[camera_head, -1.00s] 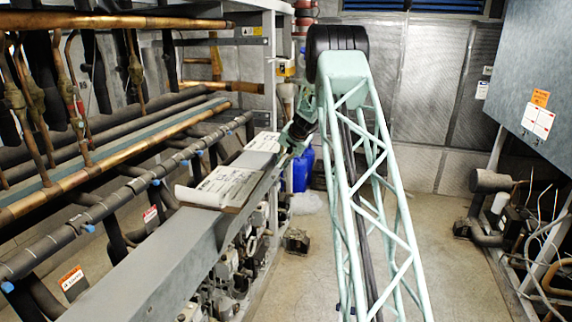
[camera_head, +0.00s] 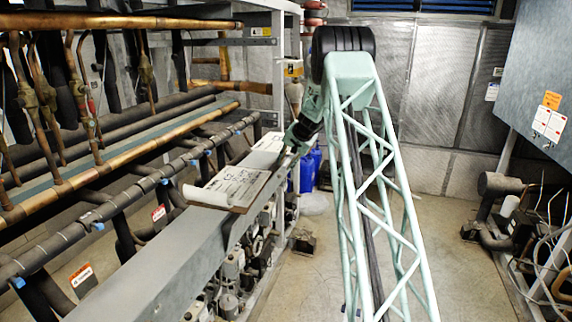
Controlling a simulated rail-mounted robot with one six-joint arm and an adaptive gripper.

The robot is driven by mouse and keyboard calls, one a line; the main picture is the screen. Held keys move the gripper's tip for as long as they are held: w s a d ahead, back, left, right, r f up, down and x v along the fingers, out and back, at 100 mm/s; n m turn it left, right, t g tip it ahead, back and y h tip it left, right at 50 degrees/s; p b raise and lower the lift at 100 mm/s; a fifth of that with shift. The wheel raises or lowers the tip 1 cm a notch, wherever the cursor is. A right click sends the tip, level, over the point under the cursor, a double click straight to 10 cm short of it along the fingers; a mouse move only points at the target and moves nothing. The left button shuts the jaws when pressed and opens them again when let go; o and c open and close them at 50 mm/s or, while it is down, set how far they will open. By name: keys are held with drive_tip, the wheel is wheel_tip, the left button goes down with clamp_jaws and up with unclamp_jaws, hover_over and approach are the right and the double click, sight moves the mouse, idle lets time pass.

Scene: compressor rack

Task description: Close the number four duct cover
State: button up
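A long grey duct (camera_head: 165,268) runs from the lower left toward the back along the rack. A pale grey flat section (camera_head: 268,143) at its far end may be a cover. I cannot read any number on it, so I cannot tell which cover is number four. My gripper (camera_head: 292,143) is at the end of my pale green lattice arm, at or just beside this far section. It is small and dark here, and its fingers are not clear. I cannot tell whether it touches the duct.
White printed sheets (camera_head: 232,187) lie on the duct's middle. Copper and black pipes (camera_head: 120,150) fill the rack at left. Blue containers (camera_head: 307,172) stand on the floor behind the duct's end. A grey panel (camera_head: 535,70) and a pump with loose wires (camera_head: 500,205) are at right.

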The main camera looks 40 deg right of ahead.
drive_tip(key=shift+s+d+r, duration=0.1)
idle(0.3)
drive_tip(key=shift+s+r, duration=0.45)
drive_tip(key=shift+r, duration=0.15)
drive_tip(key=v, duration=1)
drive_tip(key=shift+c, duration=0.9)
